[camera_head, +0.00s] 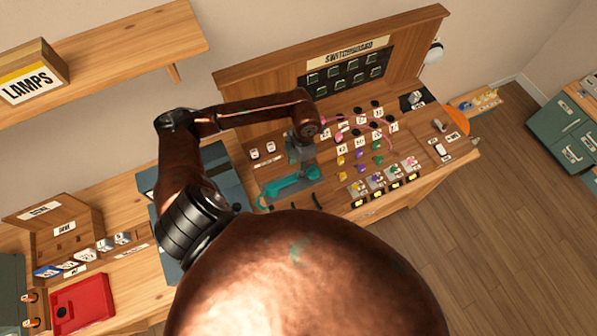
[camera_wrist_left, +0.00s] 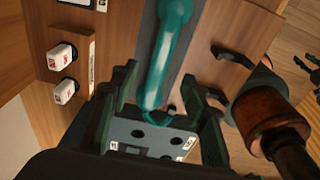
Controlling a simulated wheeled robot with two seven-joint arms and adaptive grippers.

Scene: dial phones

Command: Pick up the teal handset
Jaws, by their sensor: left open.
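The teal handset (camera_head: 283,189) lies on the desk near the left part of the switchboard. In the left wrist view the handset (camera_wrist_left: 168,58) runs from the top edge down on a grey strip, its near end between the finger tips. My left gripper (camera_head: 303,160) hangs over the handset's right end in the head view. In the wrist view its fingers (camera_wrist_left: 158,82) are open, one on each side of the handset. I cannot tell whether either finger touches it.
Two white buttons (camera_wrist_left: 62,57) sit left of the handset in the wrist view. Dark hooks (camera_wrist_left: 236,54) stand to its right. A grey panel with holes (camera_wrist_left: 150,136) lies near the fingers. The upright switchboard (camera_head: 357,68) stands behind; colored plugs (camera_head: 360,154) lie to the right.

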